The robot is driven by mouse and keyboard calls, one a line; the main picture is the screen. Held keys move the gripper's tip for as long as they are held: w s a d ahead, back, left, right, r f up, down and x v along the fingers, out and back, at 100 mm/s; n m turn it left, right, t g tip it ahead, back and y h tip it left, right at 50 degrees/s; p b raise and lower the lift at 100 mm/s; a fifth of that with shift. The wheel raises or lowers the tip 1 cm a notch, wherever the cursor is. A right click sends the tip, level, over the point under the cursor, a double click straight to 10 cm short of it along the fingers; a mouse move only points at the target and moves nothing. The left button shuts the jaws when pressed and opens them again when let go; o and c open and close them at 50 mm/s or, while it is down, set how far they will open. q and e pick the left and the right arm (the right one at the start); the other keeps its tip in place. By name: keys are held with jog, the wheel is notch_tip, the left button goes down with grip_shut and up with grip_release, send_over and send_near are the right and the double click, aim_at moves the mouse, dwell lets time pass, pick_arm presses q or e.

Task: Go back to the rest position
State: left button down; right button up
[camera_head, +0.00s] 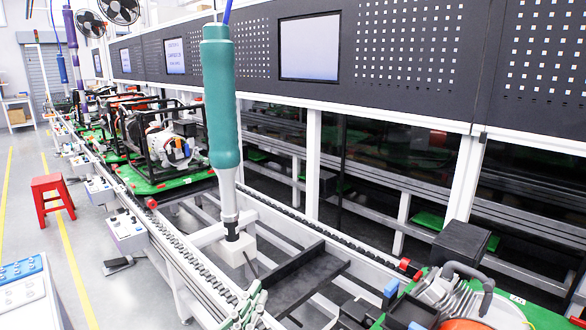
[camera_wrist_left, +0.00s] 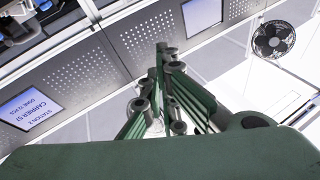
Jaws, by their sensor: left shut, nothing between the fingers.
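My left gripper (camera_head: 246,308) shows in part at the bottom middle of the head view, in front of the conveyor rail. The left wrist view shows its green fingers (camera_wrist_left: 162,52) shut with nothing between them. My right gripper is in neither view.
A teal power tool (camera_head: 221,100) hangs upright on a blue cable, its tip at a white block (camera_head: 236,248). A conveyor (camera_head: 180,250) carries green pallets with engines. An engine unit (camera_head: 470,300) stands at lower right. A red stool (camera_head: 52,197) stands on the left floor, which is largely clear.

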pick_arm(q)
jog(key=s+a+f+n+g+y, duration=0.3)
jog(key=a+f+n+g+y, duration=0.15)
jog(key=a+f, duration=0.35)
jog(key=s+a+f+n+g+y, duration=0.3)
jog(key=a+f+y, duration=0.3)
jog(key=f, duration=0.4)
jog(key=s+f+m+g+h, duration=0.1)
jog(key=s+f+g, duration=0.35)
jog(key=s, duration=0.55)
jog(key=s+f+m+g+h, duration=0.1)
jog(key=s+f+m+g, duration=0.1)
jog(key=s+f+g, duration=0.5)
jog(key=s+f+t, duration=0.2)
jog(key=s+f, duration=0.1)
jog(key=f, duration=2.1)
jog(key=s+a+f+g, duration=0.1)
jog(key=s+a+f, duration=0.2)
jog(key=s+f, duration=1.4)
jog(key=shift+s+f+g+y, duration=0.3)
jog(key=shift+s+y, duration=0.05)
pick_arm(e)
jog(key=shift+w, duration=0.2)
